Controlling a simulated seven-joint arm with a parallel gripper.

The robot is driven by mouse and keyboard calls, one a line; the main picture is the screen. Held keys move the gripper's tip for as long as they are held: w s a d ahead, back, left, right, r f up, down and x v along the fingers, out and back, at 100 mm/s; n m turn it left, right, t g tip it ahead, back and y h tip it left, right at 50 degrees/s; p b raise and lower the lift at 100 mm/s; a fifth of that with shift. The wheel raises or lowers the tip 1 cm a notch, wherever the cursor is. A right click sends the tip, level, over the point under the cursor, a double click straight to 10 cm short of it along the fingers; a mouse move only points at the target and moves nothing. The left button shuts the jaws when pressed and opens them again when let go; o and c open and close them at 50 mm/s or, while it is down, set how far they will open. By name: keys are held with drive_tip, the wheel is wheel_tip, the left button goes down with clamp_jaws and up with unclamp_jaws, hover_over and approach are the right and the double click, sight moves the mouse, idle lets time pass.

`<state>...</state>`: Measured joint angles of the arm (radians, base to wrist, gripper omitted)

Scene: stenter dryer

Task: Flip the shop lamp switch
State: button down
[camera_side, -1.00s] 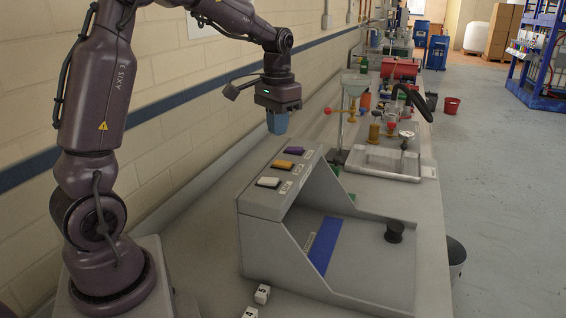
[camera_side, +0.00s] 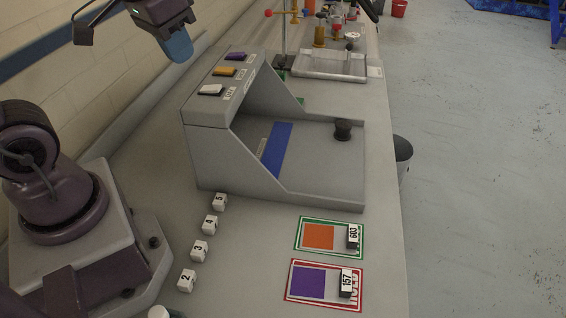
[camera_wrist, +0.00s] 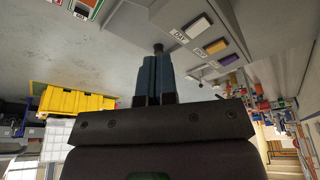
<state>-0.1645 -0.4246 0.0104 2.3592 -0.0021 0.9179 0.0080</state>
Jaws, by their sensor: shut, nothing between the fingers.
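Three rocker switches sit in a row on the sloped top of the grey dryer housing (camera_side: 205,115): white (camera_side: 210,90), orange (camera_side: 225,71) and purple (camera_side: 236,56). They also show in the wrist view: white (camera_wrist: 197,26), yellow-orange (camera_wrist: 215,46) and purple (camera_wrist: 229,60). Small labels stand beside them; I cannot read which one is the shop lamp. My gripper (camera_side: 181,54), with blue fingers, is shut and empty, on the wall side of the panel and apart from the switches. In the wrist view its fingers (camera_wrist: 155,62) point toward the housing.
Number blocks (camera_side: 209,224) stand in a line before the housing. Green-framed (camera_side: 301,235) and red-framed (camera_side: 291,285) cards with number tags lie at the front right. A black knob (camera_side: 343,130) stands on the housing's lower deck.

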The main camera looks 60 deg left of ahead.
drive_tip(key=s+d+r+m+t, duration=0.2)
drive_tip(key=s+d, duration=0.2)
drive_tip(key=shift+h, duration=0.3)
drive_tip(key=w+a+r+n+g+y, duration=0.1)
drive_tip(key=w+a+n+g+y, duration=0.1)
drive_tip(key=w+a+n, duration=0.7)
drive_tip(key=w+a+g, duration=0.1)
drive_tip(key=w+a, duration=0.3)
drive_tip(key=w, duration=0.2)
drive_tip(key=shift+a+r, duration=0.3)
drive_tip(key=shift+r, duration=0.1)
drive_tip(key=shift+s, duration=0.1)
